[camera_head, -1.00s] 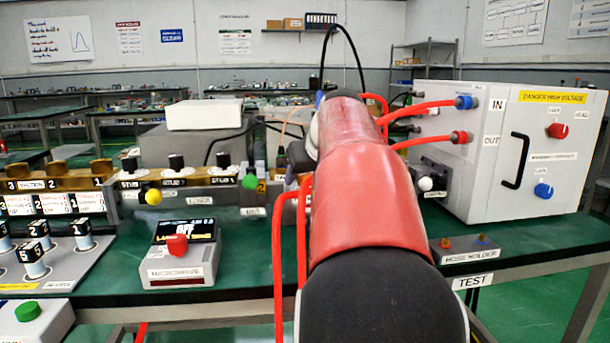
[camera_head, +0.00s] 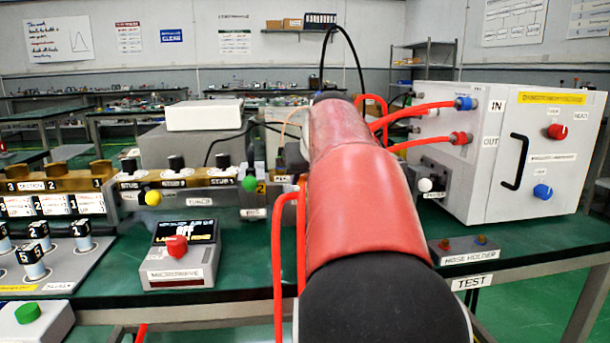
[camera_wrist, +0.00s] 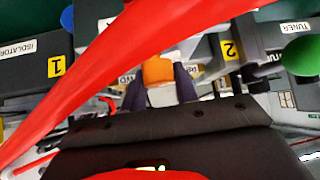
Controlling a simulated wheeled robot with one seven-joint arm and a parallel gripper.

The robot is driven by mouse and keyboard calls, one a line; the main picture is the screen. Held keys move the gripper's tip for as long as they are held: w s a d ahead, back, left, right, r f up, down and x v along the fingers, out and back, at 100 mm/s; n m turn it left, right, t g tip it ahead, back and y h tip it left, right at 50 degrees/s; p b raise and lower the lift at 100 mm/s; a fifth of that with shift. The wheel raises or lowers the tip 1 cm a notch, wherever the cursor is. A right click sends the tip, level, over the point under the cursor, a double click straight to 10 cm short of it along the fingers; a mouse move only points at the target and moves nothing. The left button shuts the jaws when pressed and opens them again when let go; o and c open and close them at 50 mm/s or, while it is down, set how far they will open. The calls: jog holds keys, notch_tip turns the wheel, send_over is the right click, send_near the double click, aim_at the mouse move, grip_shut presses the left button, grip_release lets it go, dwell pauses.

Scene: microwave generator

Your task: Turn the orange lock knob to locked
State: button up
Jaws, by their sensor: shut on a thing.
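The orange lock knob (camera_wrist: 158,70) shows in the middle of the wrist view. My gripper (camera_wrist: 159,84) has one dark finger on each side of it and is shut on it. A pale block lies just below the knob between the fingers. In the head view my red and black arm hides the knob and my gripper. I cannot read the knob's lock position.
In the head view a microwave box (camera_head: 181,262) stands left of my arm, and a white high-voltage cabinet (camera_head: 470,150) right.

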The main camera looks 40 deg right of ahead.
jog(key=m+g+h, duration=0.1)
jog(key=m, duration=0.2)
jog(key=m+g+h, duration=0.1)
jog(key=m+h, duration=0.1)
jog(key=m, duration=0.1)
jog(key=shift+w+g+h, duration=0.1)
jog(key=shift+g+h, duration=0.2)
jog(key=shift+g, duration=0.1)
jog(key=shift+m+g+h, duration=0.8)
jog(key=shift+m+g, duration=0.8)
jog(key=shift+m, duration=0.7)
jog(key=o, duration=1)
jog(key=v, duration=0.8)
jog(key=shift+p, duration=0.35)
